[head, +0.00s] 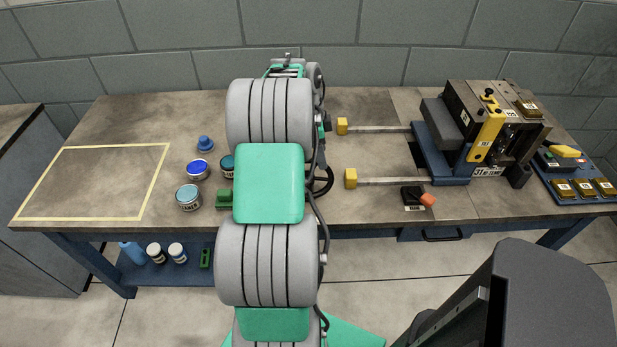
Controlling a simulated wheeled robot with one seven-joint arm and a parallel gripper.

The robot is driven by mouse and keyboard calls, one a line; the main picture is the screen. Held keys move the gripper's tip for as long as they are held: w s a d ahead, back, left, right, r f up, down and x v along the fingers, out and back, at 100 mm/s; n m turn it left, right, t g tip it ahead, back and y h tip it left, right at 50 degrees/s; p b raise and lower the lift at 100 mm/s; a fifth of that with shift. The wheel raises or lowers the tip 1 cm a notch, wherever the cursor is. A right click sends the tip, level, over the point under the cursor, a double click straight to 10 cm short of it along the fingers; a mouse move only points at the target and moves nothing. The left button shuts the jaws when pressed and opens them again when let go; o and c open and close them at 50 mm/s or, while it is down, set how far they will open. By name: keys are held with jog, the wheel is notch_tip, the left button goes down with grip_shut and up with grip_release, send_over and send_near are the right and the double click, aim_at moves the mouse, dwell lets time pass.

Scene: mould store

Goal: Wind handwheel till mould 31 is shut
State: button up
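A dark mould (497,112) with a yellow strap (488,135) stands at the right of the bench in a blue press frame (440,155). Two steel rails (385,181) run left from the frame and end in yellow caps (351,178). A dark curved piece (327,183) shows beside my arm; I cannot tell whether it is the handwheel or a cable. My arm covers the middle of the bench, and my gripper is hidden.
Blue-lidded pots (188,197) and a blue knob-like item (205,144) stand left of my arm. A yellow-taped rectangle (95,183) on the left is empty. A black item with an orange end (427,199) lies in front. A blue tray (580,197) holds brass-coloured blocks at right.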

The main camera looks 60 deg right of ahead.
jog(key=p+v, duration=0.2)
jog(key=v, duration=0.1)
jog(key=s+p+v, duration=0.1)
jog(key=p+v, duration=0.1)
jog(key=v, duration=0.1)
jog(key=p+v, duration=0.1)
jog(key=v, duration=0.2)
jog(key=shift+s+d+r+p, duration=0.15)
jog(key=shift+s+d+p, duration=0.15)
jog(key=shift+d+p, duration=0.15)
